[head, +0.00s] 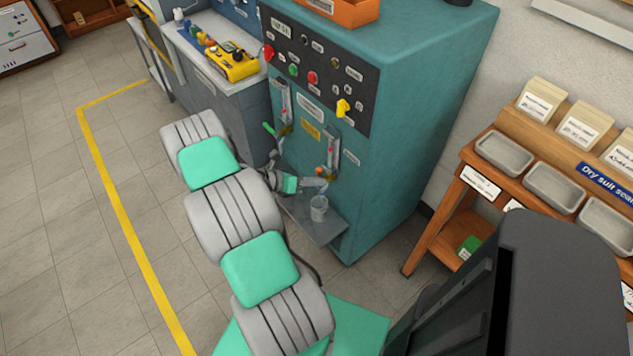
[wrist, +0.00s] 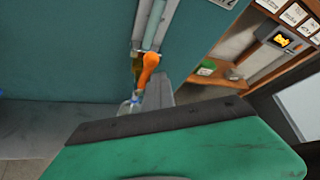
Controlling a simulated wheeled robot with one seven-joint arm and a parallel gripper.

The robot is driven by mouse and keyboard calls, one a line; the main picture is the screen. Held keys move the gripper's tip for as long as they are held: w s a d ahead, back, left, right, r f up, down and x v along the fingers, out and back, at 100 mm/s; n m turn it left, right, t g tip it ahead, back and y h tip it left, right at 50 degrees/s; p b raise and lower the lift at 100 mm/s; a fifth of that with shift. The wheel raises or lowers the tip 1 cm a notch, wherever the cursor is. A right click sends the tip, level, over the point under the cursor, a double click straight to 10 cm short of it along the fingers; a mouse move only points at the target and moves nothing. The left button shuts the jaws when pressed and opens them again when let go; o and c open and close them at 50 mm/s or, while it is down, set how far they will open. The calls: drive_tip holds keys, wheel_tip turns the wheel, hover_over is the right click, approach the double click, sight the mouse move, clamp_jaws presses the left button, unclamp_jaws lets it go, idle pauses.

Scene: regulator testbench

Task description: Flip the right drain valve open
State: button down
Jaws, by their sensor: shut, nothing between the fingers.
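The right drain valve has an orange handle (head: 321,171) at the foot of the right gauge tube (head: 333,147) on the teal cabinet. In the wrist view the orange handle (wrist: 149,64) hangs below the tube, slightly tilted. My gripper (head: 318,183) is shut and empty, low in front of the cabinet, close beside the handle. Its grey fingers (wrist: 159,92) show just below and right of the handle in the wrist view; I cannot tell whether they touch it. The left drain valve has a green handle (head: 268,129) pointing out to the left.
A clear cup (head: 319,208) stands on the small metal shelf (head: 318,231) under the right valve. The control panel (head: 315,75) is above. A wooden rack with metal trays (head: 553,188) stands to the right. Open tiled floor lies left.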

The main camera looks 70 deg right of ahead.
drive_tip(key=shift+w+d+r, duration=0.3)
drive_tip(key=shift+w+r, duration=0.05)
drive_tip(key=shift+w, duration=0.3)
drive_tip(key=s+a+p, duration=0.2)
drive_tip(key=s+a, duration=0.1)
drive_tip(key=a, duration=0.1)
drive_tip(key=w+a+b, duration=0.1)
drive_tip(key=w+a, duration=0.3)
drive_tip(key=w, duration=0.3)
drive_tip(key=shift+a+f, duration=0.25)
drive_tip(key=shift+f, duration=0.1)
